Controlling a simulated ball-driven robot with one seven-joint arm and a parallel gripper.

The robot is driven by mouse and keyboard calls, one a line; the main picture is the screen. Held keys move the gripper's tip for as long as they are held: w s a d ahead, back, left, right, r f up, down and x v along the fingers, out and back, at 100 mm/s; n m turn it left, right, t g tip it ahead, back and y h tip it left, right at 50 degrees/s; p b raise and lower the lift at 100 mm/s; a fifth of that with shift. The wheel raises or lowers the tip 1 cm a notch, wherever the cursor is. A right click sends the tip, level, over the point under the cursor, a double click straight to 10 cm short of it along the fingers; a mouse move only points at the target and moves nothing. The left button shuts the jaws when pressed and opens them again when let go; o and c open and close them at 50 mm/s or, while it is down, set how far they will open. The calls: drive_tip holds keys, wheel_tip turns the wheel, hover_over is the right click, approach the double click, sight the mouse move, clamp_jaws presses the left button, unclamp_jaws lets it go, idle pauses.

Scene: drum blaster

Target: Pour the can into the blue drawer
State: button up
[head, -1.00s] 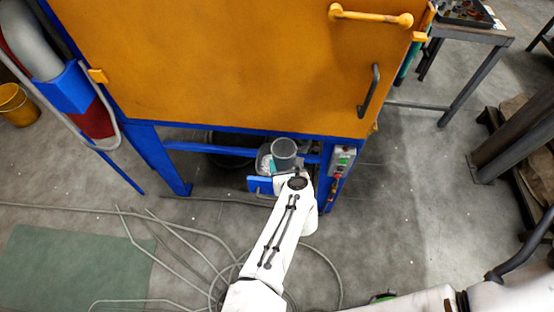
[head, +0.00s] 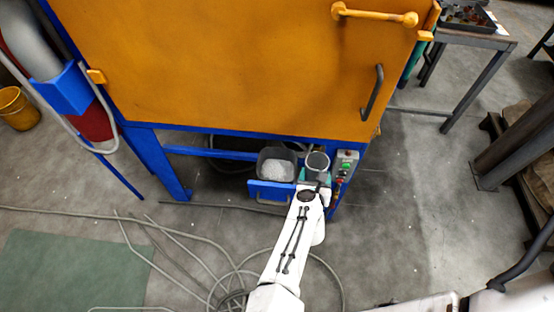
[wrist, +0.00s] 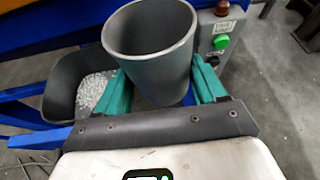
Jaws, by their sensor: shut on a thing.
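My gripper (wrist: 160,92) is shut on the grey can (wrist: 150,50), with its green fingers on either side. The can is close to upright and its open top shows; the visible inside wall is bare and its bottom is hidden. In the head view the can (head: 317,162) is just right of the open blue drawer (head: 270,190). The drawer has a blue front and a dark bin, which holds a heap of pale grains (head: 276,169). The grains (wrist: 95,92) also show left of the can in the wrist view.
The orange and blue cabinet (head: 250,70) stands above and behind the drawer. A control box (head: 344,165) with green and red buttons is close to the right of the can. Hoses (head: 190,235) lie on the floor at the left.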

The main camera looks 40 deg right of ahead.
sight(307, 170)
drive_tip(key=shift+w+a+r+n+g+p, duration=0.2)
drive_tip(key=shift+w+r+n+g+p, duration=0.3)
drive_tip(key=shift+r+n+p, duration=0.15)
drive_tip(key=shift+w+a+r+n+g+h, duration=0.2)
drive_tip(key=shift+w+r+n+g, duration=0.1)
drive_tip(key=shift+w+n+g, duration=0.15)
drive_tip(key=shift+w+a+r+n+g+h, duration=0.1)
drive_tip(key=shift+w+r+n+g+h, duration=0.2)
drive_tip(key=shift+n, duration=0.2)
drive_tip(key=w+n+g+h+b, duration=0.1)
drive_tip(key=n+b, duration=0.1)
drive_tip(key=b, duration=0.1)
drive_tip(key=w+a+r+n+g+h+b, duration=0.1)
drive_tip(key=n+g+b, duration=0.1)
drive_tip(key=n+b, duration=0.1)
drive_tip(key=w+n+g+h+b, duration=0.1)
drive_tip(key=w+n+g+b, duration=0.1)
drive_tip(key=b, duration=0.1)
drive_tip(key=shift+a+r+n, duration=0.3)
drive_tip(key=shift+w+a+r+n+g+h+b, duration=0.2)
drive_tip(key=shift+w+r+n+h+b, duration=0.35)
drive_tip(key=shift+n+b, duration=0.5)
